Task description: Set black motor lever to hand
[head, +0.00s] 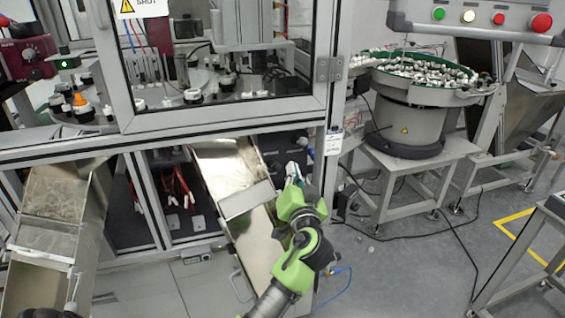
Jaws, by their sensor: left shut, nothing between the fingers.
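A black motor unit (279,172) sits under the machine frame, at the top right of the steel chute. My left gripper (294,172) is at its right side, with the green and black wrist below it. The fingers are small and light-coloured here, shut with nothing between them. They overlap the dark motor area in the picture, and I cannot tell whether they touch it. The black lever itself is not clearly visible; it may be hidden behind my gripper. I cannot tell its position. My right gripper is not in view.
The steel chute (226,165) slopes down left of my arm. A second chute (52,205) stands far left. The glazed machine frame (215,119) is above. A bowl feeder (410,112) on a table stands right, with open floor (410,265) in front.

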